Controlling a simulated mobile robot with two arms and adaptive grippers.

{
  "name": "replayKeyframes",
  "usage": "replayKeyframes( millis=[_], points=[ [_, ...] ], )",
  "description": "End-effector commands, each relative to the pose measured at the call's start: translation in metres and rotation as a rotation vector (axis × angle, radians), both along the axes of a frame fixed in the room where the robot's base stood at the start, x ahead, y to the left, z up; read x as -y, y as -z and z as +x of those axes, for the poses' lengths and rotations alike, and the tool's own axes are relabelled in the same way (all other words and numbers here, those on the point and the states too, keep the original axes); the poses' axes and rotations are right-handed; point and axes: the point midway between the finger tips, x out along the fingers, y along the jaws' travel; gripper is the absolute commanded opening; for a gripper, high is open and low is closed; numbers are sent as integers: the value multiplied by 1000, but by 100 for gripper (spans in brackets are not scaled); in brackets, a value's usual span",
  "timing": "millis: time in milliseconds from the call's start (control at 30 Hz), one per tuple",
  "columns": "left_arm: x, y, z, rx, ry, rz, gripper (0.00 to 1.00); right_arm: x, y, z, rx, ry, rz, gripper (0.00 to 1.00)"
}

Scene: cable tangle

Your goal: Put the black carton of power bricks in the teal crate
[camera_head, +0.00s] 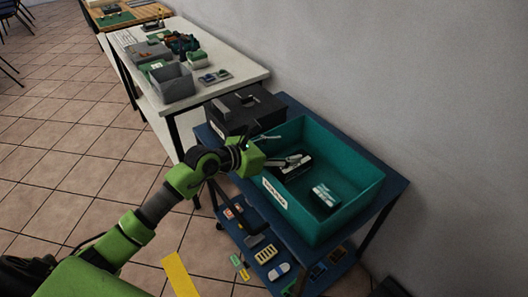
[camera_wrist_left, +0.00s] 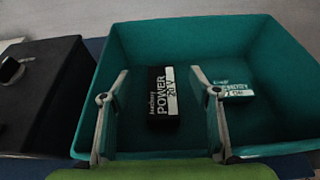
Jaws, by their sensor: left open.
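The black carton of power bricks (camera_wrist_left: 155,105), with a white label reading POWER 20V, lies inside the teal crate (camera_wrist_left: 285,55) in the left wrist view. It also shows partly in the head view (camera_head: 297,166), near the left part of the crate (camera_head: 355,207). My left gripper (camera_head: 280,149) reaches over the crate's left wall. Its two fingers are spread apart in the wrist view (camera_wrist_left: 160,74), with the carton visible between and beyond them. I see no finger closed on the carton. My right gripper is not in view.
A smaller teal and white box (camera_head: 326,194) lies in the crate. A large black box (camera_head: 243,112) stands beside the crate on the blue cart (camera_head: 393,190). Several small items lie on the cart's lower shelf. A white table (camera_head: 240,75) with grey bins stands behind, and a wall lies right.

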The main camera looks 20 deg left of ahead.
Motion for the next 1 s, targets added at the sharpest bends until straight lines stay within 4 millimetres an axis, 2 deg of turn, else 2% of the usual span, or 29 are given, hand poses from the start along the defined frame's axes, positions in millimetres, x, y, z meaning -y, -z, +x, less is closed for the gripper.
replayKeyframes(
  millis=[300,500,700,1000],
  points=[
    [-39,-21,-57,-3,0,8,57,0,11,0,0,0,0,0],
    [-55,-34,-81,-4,-1,4,57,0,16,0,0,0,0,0],
    [-59,-41,-89,-3,1,3,57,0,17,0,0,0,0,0],
    [-60,-41,-89,-3,0,3,57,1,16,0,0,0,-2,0]
  ],
)
